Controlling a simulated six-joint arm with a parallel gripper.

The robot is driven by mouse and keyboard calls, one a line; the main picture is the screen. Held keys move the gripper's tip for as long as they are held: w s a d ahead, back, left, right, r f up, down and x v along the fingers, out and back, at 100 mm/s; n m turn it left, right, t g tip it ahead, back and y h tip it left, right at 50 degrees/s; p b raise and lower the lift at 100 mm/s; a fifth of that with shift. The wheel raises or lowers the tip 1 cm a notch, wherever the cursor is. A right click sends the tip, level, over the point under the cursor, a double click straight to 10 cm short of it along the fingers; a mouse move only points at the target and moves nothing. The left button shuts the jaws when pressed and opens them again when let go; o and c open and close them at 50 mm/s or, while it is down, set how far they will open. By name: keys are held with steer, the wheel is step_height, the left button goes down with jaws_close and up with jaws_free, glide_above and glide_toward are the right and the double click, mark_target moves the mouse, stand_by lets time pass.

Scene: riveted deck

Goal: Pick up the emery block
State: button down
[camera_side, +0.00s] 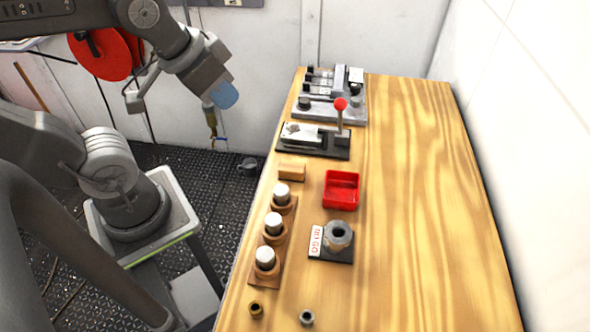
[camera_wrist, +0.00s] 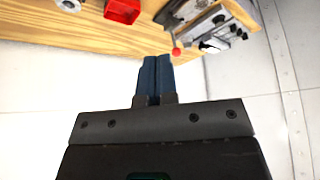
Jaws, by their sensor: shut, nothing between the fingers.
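The emery block appears to be the small tan block (camera_side: 292,172), lying near the left edge of the wooden table in the side view. It sits between the black-based lever fixture and the row of white-topped pegs. I cannot make it out in the wrist view. My gripper (camera_side: 224,96) is up and to the left of the block, beyond the table's left edge and well apart from it. In the wrist view my gripper's two blue fingers (camera_wrist: 154,76) are together with nothing between them.
The red tray (camera_side: 341,190) is right of the block. White-topped pegs (camera_side: 273,227) stand in front of it. A lever with a red knob (camera_side: 340,104) rises behind, with a grey fixture (camera_side: 325,108) farther back. The table's right side (camera_side: 430,210) is clear.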

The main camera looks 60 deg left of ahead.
steer(key=c, duration=1.8)
jaws_free()
steer(key=o, duration=1.7)
steer(key=n+g, duration=0.6)
steer(key=n, duration=0.3)
glide_above(292, 166)
step_height(292, 166, down, 11)
steer(key=f, duration=0.8)
steer(key=shift+s+a+f, duration=0.1)
steer(key=shift+a, duration=0.3)
steer(key=shift+d+f, duration=0.2)
steer(key=shift+f, duration=1.1)
steer(key=shift+d+f, duration=0.15)
steer(key=shift+f, duration=1.1)
